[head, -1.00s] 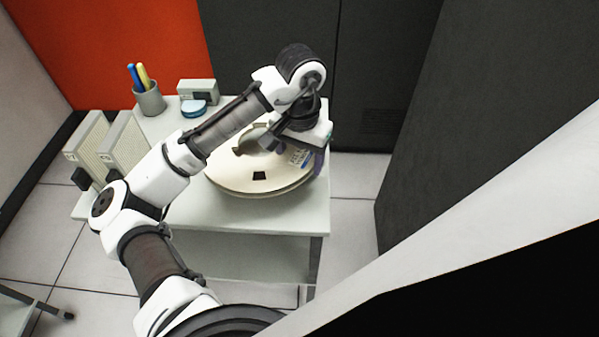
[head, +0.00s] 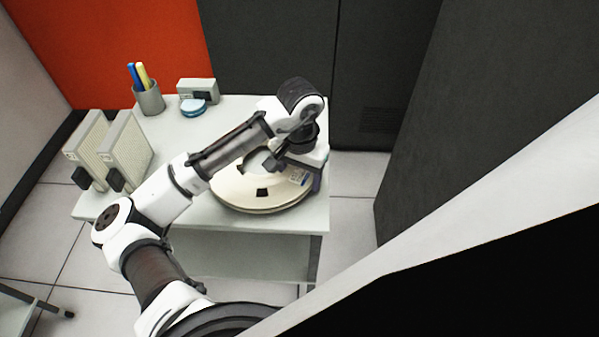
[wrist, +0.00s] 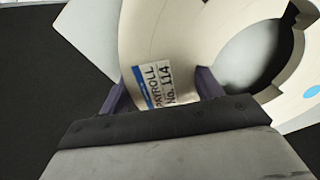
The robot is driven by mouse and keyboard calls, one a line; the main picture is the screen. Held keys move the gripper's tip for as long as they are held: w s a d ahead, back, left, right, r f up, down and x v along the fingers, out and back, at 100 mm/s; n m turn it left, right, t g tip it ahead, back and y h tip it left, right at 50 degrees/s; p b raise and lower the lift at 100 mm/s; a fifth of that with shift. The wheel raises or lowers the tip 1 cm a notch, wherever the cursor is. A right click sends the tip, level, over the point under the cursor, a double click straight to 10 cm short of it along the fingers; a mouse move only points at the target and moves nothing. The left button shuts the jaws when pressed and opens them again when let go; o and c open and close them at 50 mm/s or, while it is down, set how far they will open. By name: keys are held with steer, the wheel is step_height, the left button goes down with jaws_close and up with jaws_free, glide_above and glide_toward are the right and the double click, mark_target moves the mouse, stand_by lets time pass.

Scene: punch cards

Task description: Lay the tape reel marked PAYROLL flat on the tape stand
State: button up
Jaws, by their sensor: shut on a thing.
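The PAYROLL tape reel (head: 240,188) is a large cream ring with a wide centre hole. It lies about level over the pale tape stand (head: 140,197), at the right part of its top. I cannot tell whether it touches the top. In the wrist view the reel (wrist: 150,30) carries a white and blue label reading PAYROLL No. 114. My gripper (wrist: 164,88) is shut on the reel's rim at the label, with a purple finger on each side. In the head view my gripper (head: 306,182) is at the reel's right edge, and my arm hides the reel's far left part.
Two beige upright units (head: 128,148) with black knobs stand at the stand's left. A pen cup (head: 149,99), a small grey device (head: 198,91) and a light blue round thing (head: 193,107) are at the back. Dark cabinets (head: 270,50) rise behind and at right.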

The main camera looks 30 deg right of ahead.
steer(key=shift+f, duration=0.35)
steer(key=o, duration=1.4)
step_height(320, 180, up, 13)
steer(key=shift+b, duration=0.4)
